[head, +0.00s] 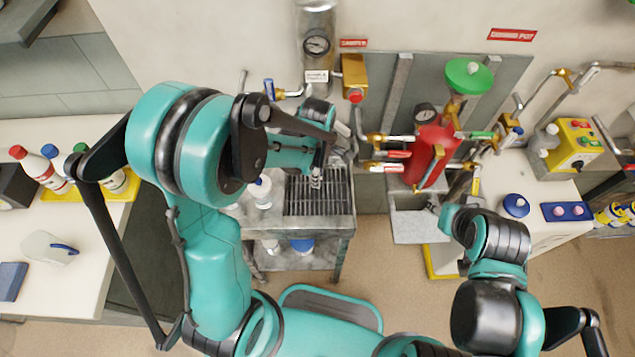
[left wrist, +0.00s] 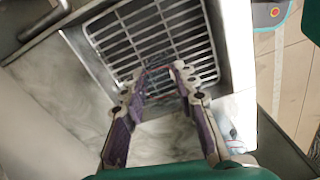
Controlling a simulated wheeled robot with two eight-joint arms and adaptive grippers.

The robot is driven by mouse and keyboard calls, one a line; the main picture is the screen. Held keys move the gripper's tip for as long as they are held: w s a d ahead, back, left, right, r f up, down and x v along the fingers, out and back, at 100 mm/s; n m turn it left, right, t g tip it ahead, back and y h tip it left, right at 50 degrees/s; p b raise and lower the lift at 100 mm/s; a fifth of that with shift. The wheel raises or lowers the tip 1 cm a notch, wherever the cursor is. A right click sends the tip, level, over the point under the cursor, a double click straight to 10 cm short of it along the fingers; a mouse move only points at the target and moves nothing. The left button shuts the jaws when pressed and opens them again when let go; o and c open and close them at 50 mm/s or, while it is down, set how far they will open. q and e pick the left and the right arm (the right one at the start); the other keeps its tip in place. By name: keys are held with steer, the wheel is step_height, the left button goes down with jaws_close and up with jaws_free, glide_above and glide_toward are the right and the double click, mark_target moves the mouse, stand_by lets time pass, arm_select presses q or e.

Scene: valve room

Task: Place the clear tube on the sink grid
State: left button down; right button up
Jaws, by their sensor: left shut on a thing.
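My left gripper (head: 317,172) is above the sink grid (head: 330,204), a dark metal rack set in the steel sink stand. In the left wrist view the gripper (left wrist: 156,80) points down at the sink grid (left wrist: 115,48). It is shut on the clear tube (left wrist: 160,78), which shows only faintly between the fingertips against the bars. I cannot tell whether the tube touches the grid. My right gripper (head: 434,206) is near the small basin below the red cylinder; its fingers are too small to read.
A white bottle (head: 261,192) stands just left of the grid. The red cylinder (head: 430,156) with pipes and valves is at the right. Bottles in a yellow tray (head: 122,186) stand on the left counter. Pipes run behind the sink.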

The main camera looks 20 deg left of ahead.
arm_select(q)
steer(key=shift+f+b, duration=0.7)
steer(key=shift+f, duration=1.3)
steer(key=shift+f, duration=0.15)
steer(key=c, duration=1.2)
jaws_free()
steer(key=shift+o, duration=0.2)
